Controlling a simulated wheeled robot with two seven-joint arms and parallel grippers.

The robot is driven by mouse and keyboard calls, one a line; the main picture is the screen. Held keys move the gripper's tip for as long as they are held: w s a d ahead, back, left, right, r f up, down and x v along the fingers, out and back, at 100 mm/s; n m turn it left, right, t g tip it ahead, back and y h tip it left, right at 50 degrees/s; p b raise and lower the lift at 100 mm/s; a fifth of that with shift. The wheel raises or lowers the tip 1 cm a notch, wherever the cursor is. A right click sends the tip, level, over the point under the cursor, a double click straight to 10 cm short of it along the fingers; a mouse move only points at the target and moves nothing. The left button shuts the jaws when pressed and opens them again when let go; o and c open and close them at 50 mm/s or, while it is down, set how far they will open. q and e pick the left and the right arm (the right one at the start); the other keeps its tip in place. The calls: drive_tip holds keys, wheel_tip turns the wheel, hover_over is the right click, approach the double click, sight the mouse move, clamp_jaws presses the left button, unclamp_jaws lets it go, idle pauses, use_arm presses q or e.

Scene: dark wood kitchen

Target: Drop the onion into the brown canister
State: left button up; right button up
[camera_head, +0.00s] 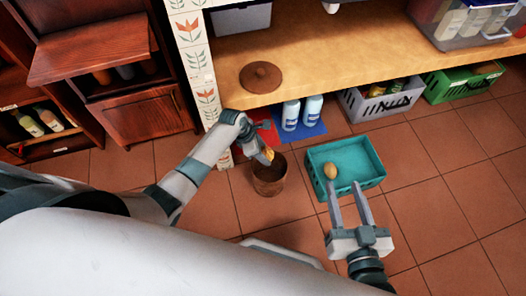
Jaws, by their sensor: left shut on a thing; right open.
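The brown canister (268,182) stands open on the tiled floor near the middle. My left gripper (266,155) is above its rim, shut on a small orange-yellow thing that looks like the onion (268,153); the fingers partly hide it. A round tan item (330,171) lies in the teal crate (372,178), right of the canister; I cannot tell its kind. My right gripper (348,205) is open and empty, its fingers reaching toward the crate's front edge.
A round brown lid (261,76) lies on the wooden shelf (330,50). Two pale blue bottles (291,114) stand on a blue mat below it. A grey crate (380,100) and a green crate (462,84) stand under the shelf. Floor at right is clear.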

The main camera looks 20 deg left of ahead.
use_arm(q)
wheel_tip(320, 180, down, 2)
drive_tip(key=b, duration=0.3)
drive_tip(key=shift+f, duration=0.35)
use_arm(e)
wheel_tip(320, 180, up, 12)
drive_tip(key=s+a+t+y, duration=0.1)
drive_tip(key=s+t+y, duration=0.1)
drive_tip(key=t, duration=0.5)
drive_tip(key=shift+s+a+y, duration=0.3)
use_arm(q)
drive_tip(key=o, duration=1.2)
use_arm(e)
drive_tip(key=shift+f, duration=0.1)
